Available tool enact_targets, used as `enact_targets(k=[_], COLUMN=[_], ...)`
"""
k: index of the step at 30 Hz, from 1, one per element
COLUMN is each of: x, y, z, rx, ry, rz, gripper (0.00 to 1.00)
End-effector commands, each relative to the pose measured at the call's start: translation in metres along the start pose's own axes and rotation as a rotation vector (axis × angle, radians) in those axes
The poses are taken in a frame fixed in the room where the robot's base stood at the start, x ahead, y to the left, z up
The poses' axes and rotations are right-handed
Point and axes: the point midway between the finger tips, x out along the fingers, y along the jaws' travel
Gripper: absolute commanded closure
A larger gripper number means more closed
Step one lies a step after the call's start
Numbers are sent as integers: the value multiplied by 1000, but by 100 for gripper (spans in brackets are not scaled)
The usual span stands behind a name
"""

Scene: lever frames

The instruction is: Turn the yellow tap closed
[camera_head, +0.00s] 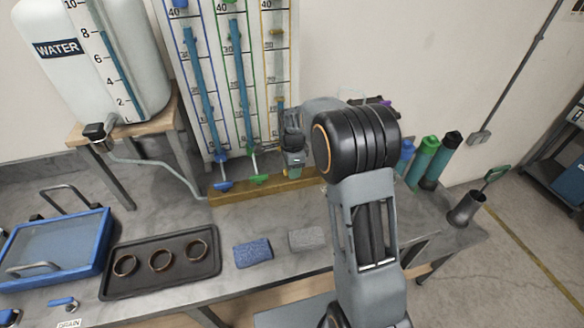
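The board on the wall has a blue, a green and a yellow scale (277,50), each with a tube. Below them, a wooden rail (240,191) carries a blue tap (223,185) and a green tap (259,179). A small yellow part of the yellow tap (292,173) shows at the right of the rail; my gripper hides most of it. My gripper (291,164) points down right at the yellow tap. The view does not show whether its fingers touch the tap or are apart. The tap's handle angle is hidden.
A water tank (95,60) stands on a wooden stand at the left. A blue tray (105,238), a dark tray with rings (205,270), a blue sponge (253,252) and a grey block (306,239) lie on the bench. Coloured bottles (424,160) stand at the right.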

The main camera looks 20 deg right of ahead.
Motion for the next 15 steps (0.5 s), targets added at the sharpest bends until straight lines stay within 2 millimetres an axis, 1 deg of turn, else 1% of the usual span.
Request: enact_targets(k=[5,8,11,15], x=[-1,-7,-21,-49], y=[0,0,-1,-1], z=[0,0,0,0], rx=[-1,-1,-1,-1], ry=[0,0,0,0], rz=[1,0,-3,-5], gripper=[61,61,61,61])
